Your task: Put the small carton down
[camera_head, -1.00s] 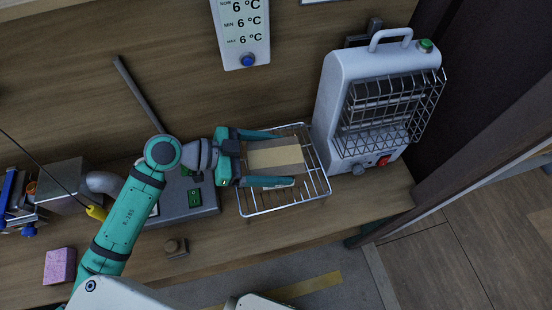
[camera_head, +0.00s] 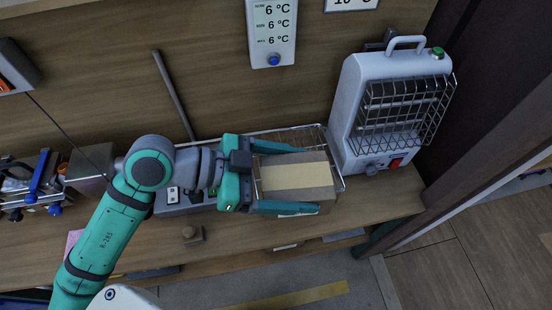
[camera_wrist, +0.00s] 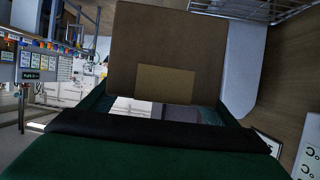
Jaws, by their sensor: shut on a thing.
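The small carton (camera_head: 298,177) is brown with a paler tape band across its top. My gripper (camera_head: 290,178) has its teal fingers on either side of the carton and is shut on it. In the head view the carton overlaps the wire rack (camera_head: 262,137) on the bench and hides most of it. I cannot tell how high above the rack it is. In the wrist view the carton (camera_wrist: 165,50) fills the upper middle, with a tan label on its face.
A white heater (camera_head: 385,115) with a wire guard stands right of the rack. A thermometer display (camera_head: 272,30) hangs on the wall behind. The bench edge lies in front of the carton.

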